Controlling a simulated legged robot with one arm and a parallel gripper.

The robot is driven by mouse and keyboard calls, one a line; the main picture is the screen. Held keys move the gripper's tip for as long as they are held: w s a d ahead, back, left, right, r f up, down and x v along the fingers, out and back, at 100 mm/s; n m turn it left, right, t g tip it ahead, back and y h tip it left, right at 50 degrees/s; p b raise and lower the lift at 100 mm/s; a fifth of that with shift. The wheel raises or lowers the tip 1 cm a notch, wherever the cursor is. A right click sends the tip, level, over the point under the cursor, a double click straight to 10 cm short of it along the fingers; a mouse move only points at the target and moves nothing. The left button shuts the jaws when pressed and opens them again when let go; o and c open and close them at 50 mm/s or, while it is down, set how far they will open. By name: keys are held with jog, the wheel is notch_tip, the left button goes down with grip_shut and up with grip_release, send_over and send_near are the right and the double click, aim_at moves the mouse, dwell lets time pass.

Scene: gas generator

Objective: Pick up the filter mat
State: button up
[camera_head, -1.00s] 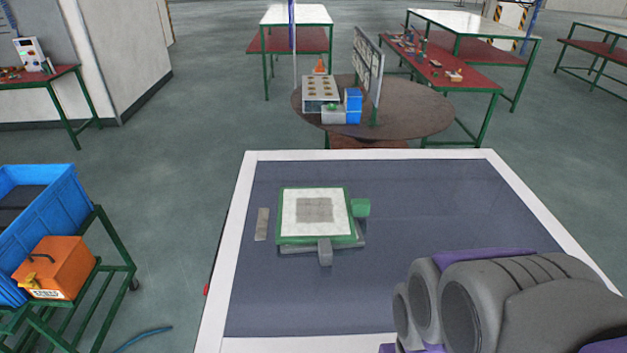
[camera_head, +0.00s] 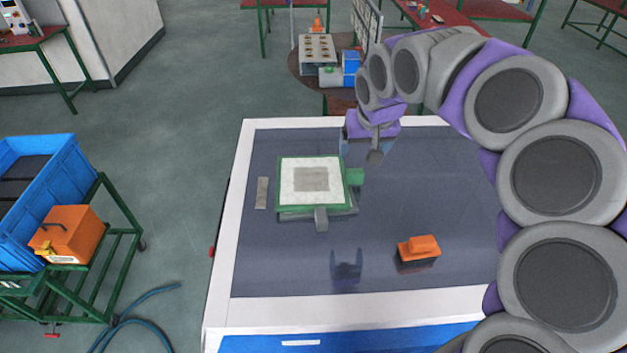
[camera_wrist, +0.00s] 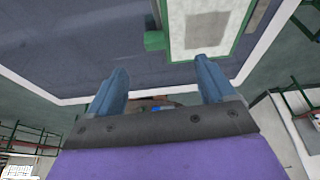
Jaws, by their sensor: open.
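A white square mat with a grey centre (camera_head: 294,193), which looks like the filter mat, lies in a green frame (camera_head: 281,207) on the dark table top. A green block sticks out at the frame's right side and a grey tab at its front. My gripper (camera_head: 360,150) is above the table, behind and to the right of the frame. In the wrist view my gripper (camera_wrist: 161,80) shows two blue fingers spread apart with nothing between them. The mat (camera_wrist: 178,22) shows at the top of that view, beyond the right finger, apart from it.
A flat grey strip (camera_head: 262,193) lies left of the frame. An orange object on a dark base (camera_head: 419,247) stands at the table's front right. A cart with a blue crate (camera_head: 62,160) and an orange box (camera_head: 68,236) is at the left. A round table stands behind.

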jog(key=w+d+f, duration=0.1)
jog(key=w+d, duration=0.1)
jog(key=w, duration=0.1)
send_over(355, 171)
jog(key=s, duration=0.2)
jog(key=shift+m, duration=0.3)
notch_tip(355, 171, down, 11)
jog(key=shift+s+d+r, duration=0.1)
jog(key=shift+r, duration=0.1)
jog(key=x, duration=0.5)
jog(key=shift+t, duration=0.3)
jog(key=shift+c, duration=0.4)
jog(key=c, duration=1.3)
jog(key=shift+o, duration=0.2)
